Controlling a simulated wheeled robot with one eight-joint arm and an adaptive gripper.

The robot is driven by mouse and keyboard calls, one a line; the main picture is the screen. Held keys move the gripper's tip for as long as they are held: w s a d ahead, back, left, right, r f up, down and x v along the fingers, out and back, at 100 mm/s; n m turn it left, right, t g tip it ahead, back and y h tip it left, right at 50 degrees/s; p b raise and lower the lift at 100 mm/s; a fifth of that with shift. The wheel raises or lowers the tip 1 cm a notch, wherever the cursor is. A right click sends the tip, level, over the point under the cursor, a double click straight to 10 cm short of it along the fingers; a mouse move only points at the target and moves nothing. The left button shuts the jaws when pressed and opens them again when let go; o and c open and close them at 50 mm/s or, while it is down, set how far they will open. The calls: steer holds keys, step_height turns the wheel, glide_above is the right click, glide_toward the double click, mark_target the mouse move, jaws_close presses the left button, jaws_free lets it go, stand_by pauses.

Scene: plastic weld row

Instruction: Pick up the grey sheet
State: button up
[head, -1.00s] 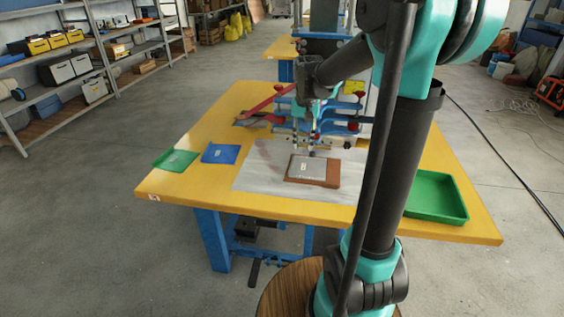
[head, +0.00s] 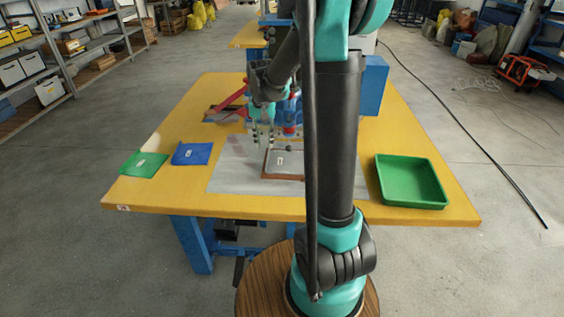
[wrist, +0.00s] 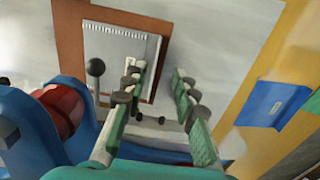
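The grey sheet (head: 290,160) lies flat on a brown board (head: 267,172) on the table, with a small white label on it. My arm hides the right part of both in the head view. In the wrist view the sheet (wrist: 110,45) shows at the upper left on the brown board (wrist: 70,35). My gripper (head: 262,146) is open and empty, pointing down just left of the sheet in the head view. In the wrist view its fingers (wrist: 160,90) are spread apart, one overlapping the sheet's edge in the picture. I cannot tell the height of the fingertips above the table.
A blue sheet (head: 191,153) and a green sheet (head: 143,164) lie on the yellow table (head: 160,199) at the left. A green tray (head: 412,203) stands at the right. A blue and red machine (head: 289,112) stands close behind my gripper. A pale mat (head: 232,180) lies under the board.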

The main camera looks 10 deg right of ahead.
step_height(320, 180, down, 10)
steer(key=shift+s+f, duration=0.1)
steer(key=shift+f, duration=0.1)
stand_by(0.4)
jaws_close()
